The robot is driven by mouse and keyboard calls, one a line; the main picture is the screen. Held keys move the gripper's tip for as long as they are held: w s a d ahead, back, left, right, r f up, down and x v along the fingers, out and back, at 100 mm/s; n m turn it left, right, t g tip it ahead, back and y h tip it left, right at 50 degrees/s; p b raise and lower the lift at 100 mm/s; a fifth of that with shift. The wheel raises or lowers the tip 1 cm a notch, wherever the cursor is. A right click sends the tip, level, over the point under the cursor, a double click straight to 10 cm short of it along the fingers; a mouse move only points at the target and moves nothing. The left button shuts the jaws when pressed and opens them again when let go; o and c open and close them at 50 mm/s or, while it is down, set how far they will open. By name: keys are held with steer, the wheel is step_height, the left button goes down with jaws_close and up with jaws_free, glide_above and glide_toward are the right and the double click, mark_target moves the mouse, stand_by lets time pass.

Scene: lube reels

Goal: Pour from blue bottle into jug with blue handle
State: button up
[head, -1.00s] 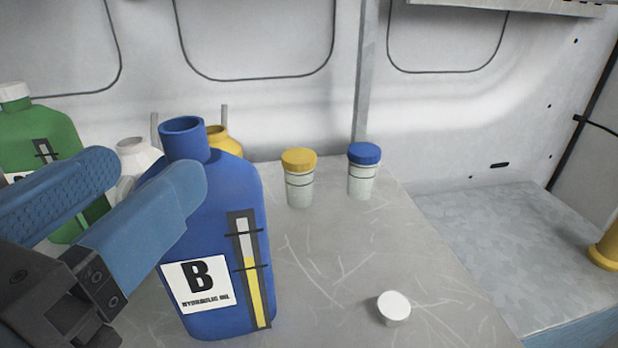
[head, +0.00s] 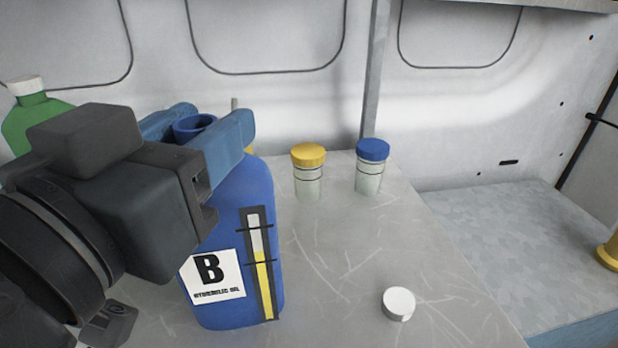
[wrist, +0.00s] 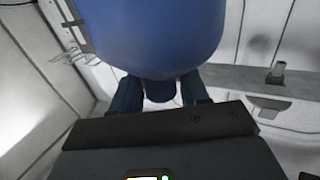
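The blue bottle (head: 228,285) stands upright and uncapped on the worktop, with a "B" label and a yellow level strip. My gripper (head: 200,135) is at its neck, with one blue finger on either side of it. In the wrist view the bottle (wrist: 155,35) fills the top middle, and its neck (wrist: 160,90) lies between the two fingers, with narrow gaps showing. The fingers look open around the neck. I do not see a jug with a blue handle in either view.
A yellow-lidded jar (head: 308,172) and a blue-lidded jar (head: 371,167) stand behind the bottle. A white cap (head: 399,303) lies at the front right. A green bottle (head: 30,115) is at the left, partly hidden by my arm. The worktop (head: 340,250) is clear between bottle and cap.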

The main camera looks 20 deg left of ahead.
jaws_close()
steer(key=shift+r, duration=0.1)
stand_by(1.0)
